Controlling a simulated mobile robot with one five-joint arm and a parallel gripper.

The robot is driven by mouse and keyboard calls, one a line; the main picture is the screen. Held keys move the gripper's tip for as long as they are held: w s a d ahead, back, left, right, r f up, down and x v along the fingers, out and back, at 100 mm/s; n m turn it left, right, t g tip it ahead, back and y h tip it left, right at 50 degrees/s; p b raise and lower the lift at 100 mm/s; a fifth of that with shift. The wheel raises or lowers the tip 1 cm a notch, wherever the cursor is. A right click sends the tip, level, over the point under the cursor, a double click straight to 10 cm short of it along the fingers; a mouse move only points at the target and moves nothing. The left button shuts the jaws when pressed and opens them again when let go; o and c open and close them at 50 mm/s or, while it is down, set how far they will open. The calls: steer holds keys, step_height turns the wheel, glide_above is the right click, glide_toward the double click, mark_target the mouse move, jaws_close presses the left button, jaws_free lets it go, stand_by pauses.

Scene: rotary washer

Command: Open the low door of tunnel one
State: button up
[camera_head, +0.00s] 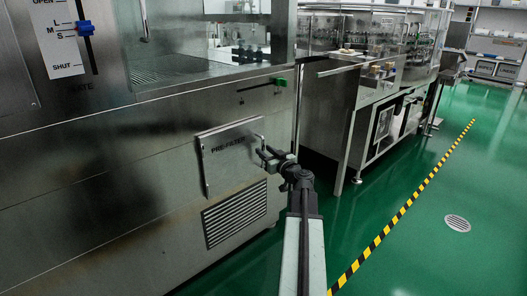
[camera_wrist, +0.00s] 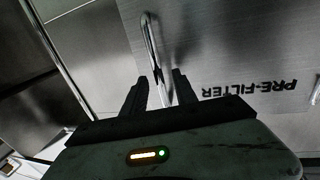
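The low door (camera_head: 222,162) is a square steel panel marked PRE-FILTER, low on the washer's front. It looks shut, flush with the front. It also fills the right of the wrist view (camera_wrist: 245,55), its lettering upside down. Its bar handle (camera_wrist: 151,45) is at the door's right side in the head view. My gripper (camera_head: 264,156) is at this handle. In the wrist view, my gripper (camera_wrist: 160,78) has its two dark fingers apart, one on each side of the handle, with gaps visible. The lower part of the handle is hidden behind the gripper body.
A vent grille (camera_head: 235,213) is below the door. A blue slider (camera_head: 85,28) and a green lever (camera_head: 279,82) are higher on the washer. A steel bench (camera_head: 345,130) stands to the right. The green floor at right is open, with a striped line (camera_head: 405,205) and a drain (camera_head: 458,223).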

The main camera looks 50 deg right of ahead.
steer(key=shift+x, duration=1)
jaws_close()
steer(key=shift+a, duration=0.1)
stand_by(0.5)
